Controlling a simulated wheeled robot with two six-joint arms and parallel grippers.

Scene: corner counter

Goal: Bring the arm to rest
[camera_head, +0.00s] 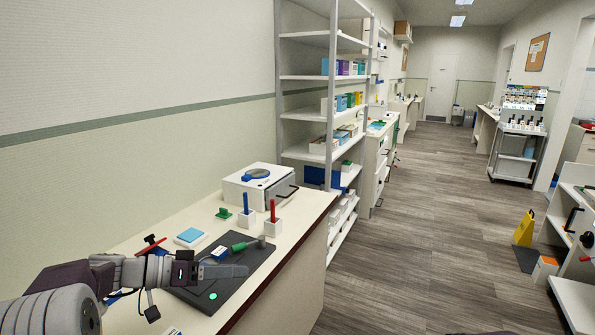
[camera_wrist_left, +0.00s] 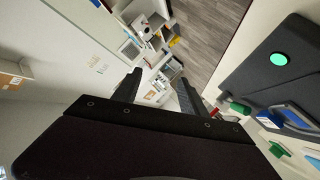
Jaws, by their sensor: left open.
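My left arm (camera_head: 130,271) reaches in from the left over the counter (camera_head: 300,220) in the head view. My left gripper (camera_head: 238,271) is above the dark mat (camera_head: 255,252) and points to the right. In the left wrist view my left gripper (camera_wrist_left: 160,78) has its two fingers apart, with nothing between them. The mat also shows at the right of the left wrist view (camera_wrist_left: 245,85). A green-handled tool (camera_head: 245,245) lies on the mat, close behind the gripper in the head view. I cannot tell the gripper's exact height. My right gripper is not in view.
A white box device (camera_head: 240,188) stands at the counter's back. White holders with a blue stick (camera_head: 246,203) and a red stick (camera_head: 272,205) stand before it. A blue-topped box (camera_head: 190,236) and a red-handled item (camera_head: 151,244) are near the arm.

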